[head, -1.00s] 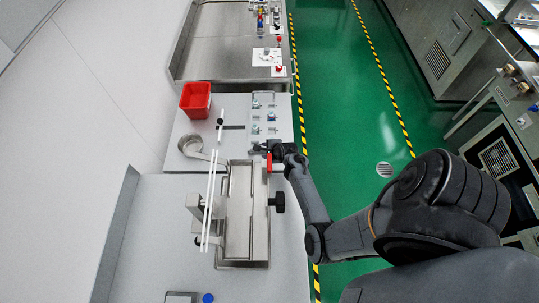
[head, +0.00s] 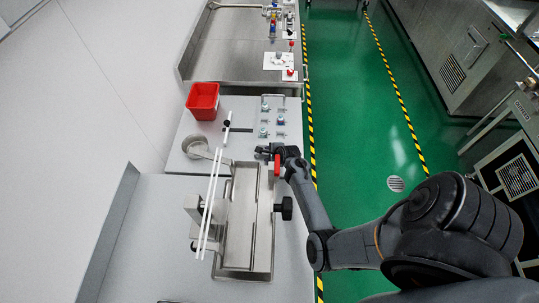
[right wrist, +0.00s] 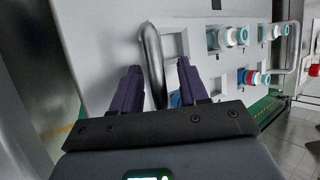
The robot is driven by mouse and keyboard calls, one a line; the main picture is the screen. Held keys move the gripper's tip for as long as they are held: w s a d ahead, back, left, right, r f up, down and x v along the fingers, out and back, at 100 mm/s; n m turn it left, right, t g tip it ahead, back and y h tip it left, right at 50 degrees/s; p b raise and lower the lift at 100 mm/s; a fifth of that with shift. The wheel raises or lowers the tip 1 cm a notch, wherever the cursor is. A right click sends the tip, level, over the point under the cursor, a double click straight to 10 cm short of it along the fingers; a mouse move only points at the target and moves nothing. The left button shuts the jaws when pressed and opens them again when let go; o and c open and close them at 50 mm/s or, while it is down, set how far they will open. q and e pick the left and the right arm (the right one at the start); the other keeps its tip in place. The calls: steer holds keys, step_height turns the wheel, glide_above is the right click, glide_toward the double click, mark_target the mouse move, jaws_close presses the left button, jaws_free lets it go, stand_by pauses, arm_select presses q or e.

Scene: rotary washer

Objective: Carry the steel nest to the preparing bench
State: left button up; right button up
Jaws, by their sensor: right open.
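The steel nest (head: 272,117) is a flat pale metal plate with square holes, several blue and white capped pieces and a bar handle at each end. It lies on the bench beyond the steel trough. In the right wrist view the nest (right wrist: 205,60) fills the upper middle. Its near handle (right wrist: 153,60) stands between my fingers. My right gripper (right wrist: 159,75) is open, with dark fingers on either side of that handle, and no grip shows. In the head view my right gripper (head: 264,151) covers the nest's near end. My left gripper is not in view.
A red bin (head: 202,100) and a round steel pan (head: 195,146) stand left of the nest. A steel trough (head: 246,262) with white rods (head: 209,215) and a black knob (head: 285,208) is nearer. A large steel tray bench (head: 240,45) lies beyond. Green floor is right.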

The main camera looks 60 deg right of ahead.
steer(key=shift+c, duration=0.4)
jaws_close()
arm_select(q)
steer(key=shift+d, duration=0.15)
